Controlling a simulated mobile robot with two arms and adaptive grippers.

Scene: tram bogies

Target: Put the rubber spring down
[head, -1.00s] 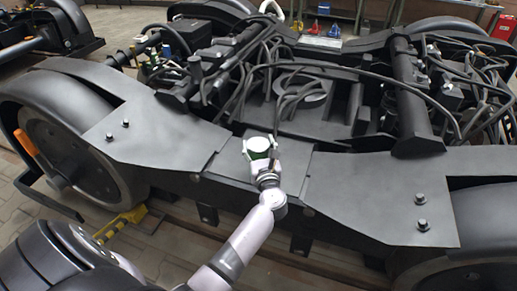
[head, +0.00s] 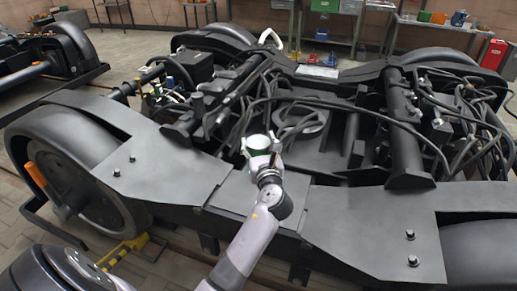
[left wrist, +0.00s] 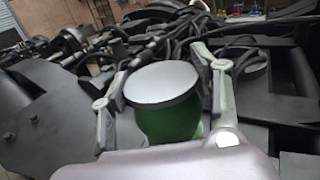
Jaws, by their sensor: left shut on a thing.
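The rubber spring (left wrist: 168,112) is a green cylinder with a pale grey round top plate. My left gripper (head: 263,148) is shut on it and holds it upright. In the head view the spring (head: 258,142) shows over the middle of the dark bogie frame's near side beam (head: 240,192). In the left wrist view one finger of the left gripper (left wrist: 165,100) is on each side of the spring. The spring's underside is hidden, so I cannot tell whether it touches anything. My right gripper is not in view.
Black cables (head: 300,118) loop over the middle of the bogie. A large wheel (head: 85,185) stands at the left. Flat, mostly bare plates (head: 375,225) lie along the near beam, with bolts. Workbenches (head: 340,10) and a red cabinet (head: 493,53) stand at the back.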

